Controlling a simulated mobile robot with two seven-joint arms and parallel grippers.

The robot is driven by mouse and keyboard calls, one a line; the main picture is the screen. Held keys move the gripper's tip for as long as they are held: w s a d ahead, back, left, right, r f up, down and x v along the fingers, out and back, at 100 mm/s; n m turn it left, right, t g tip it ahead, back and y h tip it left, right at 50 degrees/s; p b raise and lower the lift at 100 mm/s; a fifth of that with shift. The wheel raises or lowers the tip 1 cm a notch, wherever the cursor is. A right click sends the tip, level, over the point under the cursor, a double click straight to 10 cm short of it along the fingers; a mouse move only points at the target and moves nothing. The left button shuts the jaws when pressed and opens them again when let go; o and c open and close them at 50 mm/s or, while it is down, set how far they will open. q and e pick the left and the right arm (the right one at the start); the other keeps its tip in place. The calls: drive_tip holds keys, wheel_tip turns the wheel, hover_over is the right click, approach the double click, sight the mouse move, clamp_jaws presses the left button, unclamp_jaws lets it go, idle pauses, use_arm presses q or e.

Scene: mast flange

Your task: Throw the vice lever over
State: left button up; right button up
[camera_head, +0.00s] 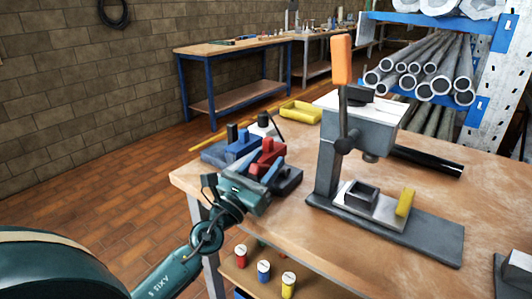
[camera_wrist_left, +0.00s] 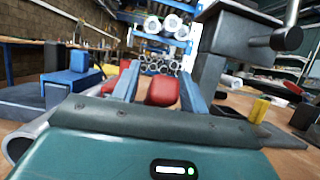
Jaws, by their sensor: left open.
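An upright lever with an orange handle (camera_head: 341,60) is pivoted on the side of a grey bench device (camera_head: 327,160), which stands on a dark base plate. Its dark pivot also shows in the left wrist view (camera_wrist_left: 288,38). A red block-shaped part (camera_head: 268,150) and a blue one (camera_head: 240,146) sit on dark bases at the table's left corner. My left gripper (camera_head: 268,173) is open beside the red part. In the left wrist view the red part (camera_wrist_left: 162,88) appears between the two blue-grey fingers; I cannot tell if they touch it. My right gripper is out of view.
A yellow block (camera_head: 405,202) and a small open grey box (camera_head: 361,195) sit in front of the device. A black cylinder (camera_head: 428,162) lies behind it. A yellow tray (camera_head: 301,111) is at the back. The wooden tabletop (camera_head: 310,245) is clear at the front.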

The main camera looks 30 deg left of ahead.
use_arm(q)
drive_tip(key=shift+w+r, duration=0.15)
drive_tip(key=shift+w, duration=0.2)
drive_tip(key=shift+c, duration=0.3)
clamp_jaws()
